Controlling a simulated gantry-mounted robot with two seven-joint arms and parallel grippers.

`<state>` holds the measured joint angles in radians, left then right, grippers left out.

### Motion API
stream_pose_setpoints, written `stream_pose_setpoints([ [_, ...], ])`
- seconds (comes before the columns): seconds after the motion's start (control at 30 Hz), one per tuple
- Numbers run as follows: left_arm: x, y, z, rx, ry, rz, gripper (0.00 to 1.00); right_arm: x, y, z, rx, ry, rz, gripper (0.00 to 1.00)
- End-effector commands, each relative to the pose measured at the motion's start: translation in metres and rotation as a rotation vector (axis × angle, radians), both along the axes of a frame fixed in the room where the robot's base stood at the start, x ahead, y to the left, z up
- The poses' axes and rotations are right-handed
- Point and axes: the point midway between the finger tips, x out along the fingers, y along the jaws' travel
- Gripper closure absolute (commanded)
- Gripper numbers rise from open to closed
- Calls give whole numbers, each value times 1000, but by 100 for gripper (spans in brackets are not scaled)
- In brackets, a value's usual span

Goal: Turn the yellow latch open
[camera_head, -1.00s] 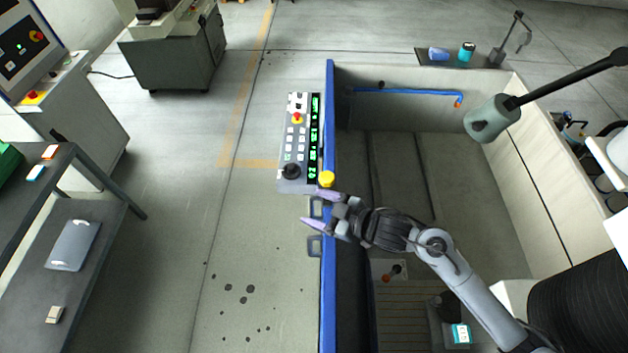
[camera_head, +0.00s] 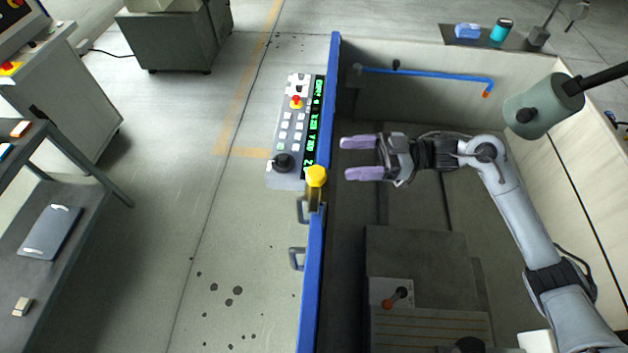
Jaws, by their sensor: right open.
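The yellow latch (camera_head: 316,178) sits on top of the blue door edge (camera_head: 312,262), with a round yellow knob and a darker yellow arm running down from it toward the front. My right gripper (camera_head: 353,159) is open and empty over the tank, just right of the latch and clearly apart from it. Its two lilac fingers point left, toward the blue edge. My left gripper is not in view.
A control panel (camera_head: 290,130) with a red button and green readouts stands left of the blue edge. Two handles, one of them the lower handle (camera_head: 297,258), stick out from its left side. A blue pipe (camera_head: 425,74) and a grey-green cylinder (camera_head: 540,106) are over the tank.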

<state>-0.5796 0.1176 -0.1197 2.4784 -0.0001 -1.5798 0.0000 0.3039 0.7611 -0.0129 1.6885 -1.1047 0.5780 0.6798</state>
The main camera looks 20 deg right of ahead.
Motion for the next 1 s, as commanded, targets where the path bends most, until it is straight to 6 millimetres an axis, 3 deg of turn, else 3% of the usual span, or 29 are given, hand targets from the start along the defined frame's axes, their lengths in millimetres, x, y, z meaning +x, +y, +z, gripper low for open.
stream_pose_setpoints([
  [0.03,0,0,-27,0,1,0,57,0,0,-26,0,0,0,26],
  [0.3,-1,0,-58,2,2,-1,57,0,0,-58,0,-1,0,26],
  [0.57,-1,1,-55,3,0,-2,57,6,16,-57,2,-3,1,26],
  [1.0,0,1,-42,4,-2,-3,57,27,81,-58,2,-2,0,26],
])
